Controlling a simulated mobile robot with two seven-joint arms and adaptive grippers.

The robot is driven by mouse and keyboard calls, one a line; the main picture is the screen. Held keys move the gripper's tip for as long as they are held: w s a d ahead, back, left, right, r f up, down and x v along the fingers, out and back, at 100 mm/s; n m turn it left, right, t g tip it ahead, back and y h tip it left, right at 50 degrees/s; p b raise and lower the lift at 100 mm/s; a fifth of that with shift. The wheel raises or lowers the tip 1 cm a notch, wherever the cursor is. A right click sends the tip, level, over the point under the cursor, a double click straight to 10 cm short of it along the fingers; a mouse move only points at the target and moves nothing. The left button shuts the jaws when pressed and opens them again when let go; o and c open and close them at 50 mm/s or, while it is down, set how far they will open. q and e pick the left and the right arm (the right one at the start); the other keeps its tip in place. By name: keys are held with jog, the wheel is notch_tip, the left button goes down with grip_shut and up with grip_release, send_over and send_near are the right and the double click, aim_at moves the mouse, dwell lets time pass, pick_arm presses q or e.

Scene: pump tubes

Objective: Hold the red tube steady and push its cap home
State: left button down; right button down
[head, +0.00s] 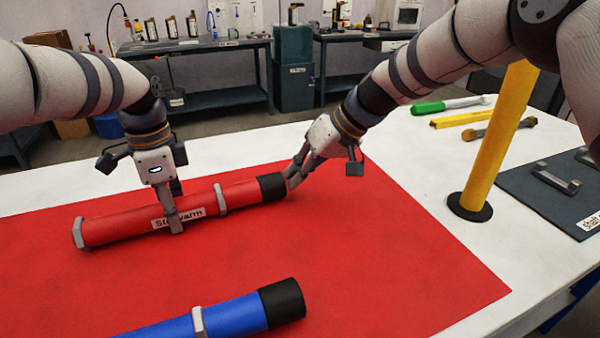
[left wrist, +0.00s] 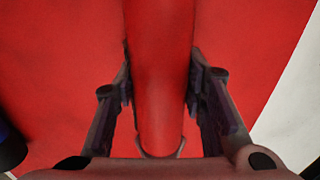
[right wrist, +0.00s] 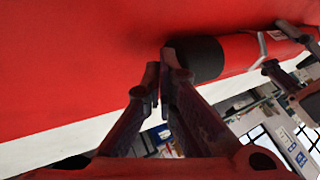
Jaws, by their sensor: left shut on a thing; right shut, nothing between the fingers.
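The red tube (head: 115,228) lies on its side on the red mat (head: 400,270), with grey collars and a label reading partly "St...warm". Its black cap (head: 273,187) is on the right end; it also shows in the right wrist view (right wrist: 200,60). My left gripper (head: 174,222) is shut on the middle of the tube, one finger on each side, as the left wrist view (left wrist: 160,100) shows. My right gripper (head: 292,180) is shut and empty, its fingertips at the outer end of the cap. I cannot tell if they touch it.
A blue tube (head: 235,315) with a black cap lies at the front of the mat. A yellow post (head: 495,140) on a black base stands at the right, beside a dark panel with handles (head: 555,178). A green marker-like item (head: 450,104) lies behind.

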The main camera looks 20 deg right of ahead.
aim_at(282, 178)
jog(key=a, duration=0.3)
jog(key=shift+s+a, duration=0.25)
jog(key=shift+a, duration=0.05)
jog(key=shift+d, duration=0.15)
jog(key=shift+d, duration=0.35)
jog(key=d, duration=0.3)
jog(key=shift+w+d, duration=0.3)
jog(key=shift+w, duration=0.05)
jog(key=v, duration=0.9)
jog(key=shift+s+r, duration=0.15)
jog(key=shift+r, duration=0.25)
pick_arm(q)
jog(key=c, duration=0.9)
grip_release()
jog(key=shift+c, duration=0.2)
